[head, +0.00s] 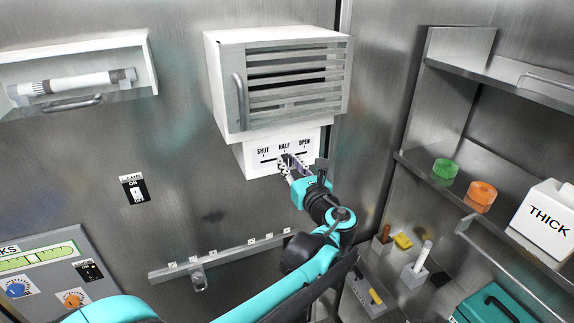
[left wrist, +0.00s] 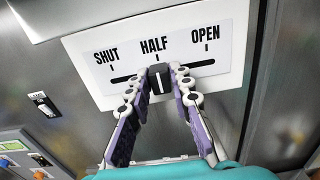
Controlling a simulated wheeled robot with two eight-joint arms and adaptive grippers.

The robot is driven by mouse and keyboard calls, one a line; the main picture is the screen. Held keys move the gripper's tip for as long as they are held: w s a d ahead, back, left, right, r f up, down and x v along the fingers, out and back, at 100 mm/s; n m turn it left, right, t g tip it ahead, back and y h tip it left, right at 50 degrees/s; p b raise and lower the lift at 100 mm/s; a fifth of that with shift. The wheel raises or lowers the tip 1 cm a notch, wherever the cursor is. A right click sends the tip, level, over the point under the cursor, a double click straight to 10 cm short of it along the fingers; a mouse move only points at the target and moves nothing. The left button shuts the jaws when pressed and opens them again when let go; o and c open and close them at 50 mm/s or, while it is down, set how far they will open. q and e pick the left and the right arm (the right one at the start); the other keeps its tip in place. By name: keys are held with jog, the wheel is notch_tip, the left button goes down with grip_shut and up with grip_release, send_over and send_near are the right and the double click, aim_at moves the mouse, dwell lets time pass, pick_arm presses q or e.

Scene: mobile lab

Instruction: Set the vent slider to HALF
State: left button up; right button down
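The vent slider panel (head: 259,157) is white, below the louvred vent box, and is marked SHUT, HALF and OPEN from left to right. It fills the top of the left wrist view (left wrist: 228,45). The dark slider knob (left wrist: 160,83) sits in its slot just under the HALF mark. My left gripper (head: 289,163) is at the panel, and its two fingertips in the left wrist view (left wrist: 160,74) close on the knob from both sides. In the head view the gripper hides most of the knob. My right gripper is not in view.
The vent box (head: 285,80) with its handle juts out above the panel. A rail (head: 220,260) runs along the wall below.

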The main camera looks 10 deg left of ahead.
pick_arm(q)
jog(key=shift+o, duration=1)
jog(key=v, duration=1.2)
